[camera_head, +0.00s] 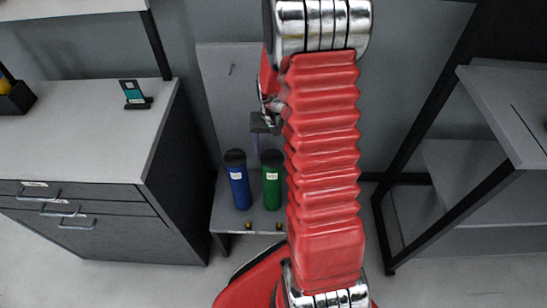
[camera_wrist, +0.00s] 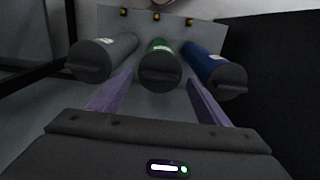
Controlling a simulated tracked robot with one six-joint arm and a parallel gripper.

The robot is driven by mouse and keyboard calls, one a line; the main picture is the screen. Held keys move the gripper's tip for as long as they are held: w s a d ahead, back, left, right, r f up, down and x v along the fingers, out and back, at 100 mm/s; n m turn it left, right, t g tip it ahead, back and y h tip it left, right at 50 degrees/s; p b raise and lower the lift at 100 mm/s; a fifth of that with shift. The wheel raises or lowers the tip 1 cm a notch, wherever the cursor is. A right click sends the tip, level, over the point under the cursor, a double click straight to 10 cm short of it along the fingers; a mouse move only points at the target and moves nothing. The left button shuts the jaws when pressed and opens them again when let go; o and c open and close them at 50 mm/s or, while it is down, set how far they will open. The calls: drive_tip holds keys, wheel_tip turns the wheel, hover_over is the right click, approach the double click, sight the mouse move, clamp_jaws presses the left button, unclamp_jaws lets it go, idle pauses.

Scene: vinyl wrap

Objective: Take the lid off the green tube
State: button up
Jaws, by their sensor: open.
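The green tube (camera_head: 272,186) stands upright on a low grey shelf between the blue tube and my red arm. Its dark lid (camera_wrist: 160,72) is on its end, and the green body (camera_wrist: 158,45) shows behind it in the wrist view. My gripper (camera_wrist: 160,78) is open, with one purple finger to each side of the lid. I cannot tell whether the fingers touch it. In the head view my gripper (camera_head: 256,146) hangs above the tubes, partly hidden by my arm.
A blue tube (camera_head: 239,188) with a dark lid stands close beside the green one. A grey tube (camera_wrist: 105,55) stands on the other side, hidden in the head view. Small yellow-topped pieces line the shelf edge (camera_head: 233,224). A drawer cabinet (camera_head: 95,140) and a rack (camera_head: 480,190) flank the shelf.

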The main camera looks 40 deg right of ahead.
sight(272, 157)
drive_tip(key=shift+f, duration=1.1)
drive_tip(key=shift+c, duration=0.7)
drive_tip(key=c, duration=0.6)
